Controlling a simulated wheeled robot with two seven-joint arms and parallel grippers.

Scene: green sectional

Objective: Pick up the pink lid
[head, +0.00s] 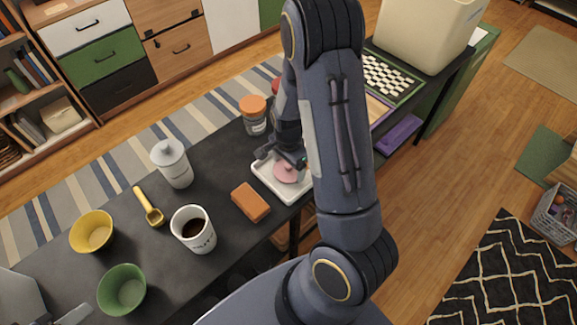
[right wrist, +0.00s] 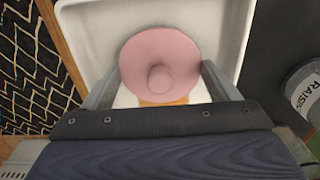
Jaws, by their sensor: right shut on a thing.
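The pink lid (head: 286,172) is a round disc with a knob, over the white tray (head: 262,185) on the dark table. In the right wrist view the lid (right wrist: 160,58) lies between the two fingers of my right gripper (right wrist: 160,85), which is shut on it at its sides. In the head view my right gripper (head: 283,160) reaches down to the lid, and my arm hides the tray's right part. I cannot tell whether the lid touches the tray. A grey part at the bottom left edge may be my left gripper (head: 74,316); its jaws do not show clearly.
An orange block (head: 250,202), a mug of dark liquid (head: 193,229), a yellow scoop (head: 149,208), a grey-lidded canister (head: 172,163), an orange-lidded jar (head: 253,115), a yellow bowl (head: 92,232) and a green bowl (head: 122,290) stand on the table. A checkered board (head: 391,80) lies behind my arm.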

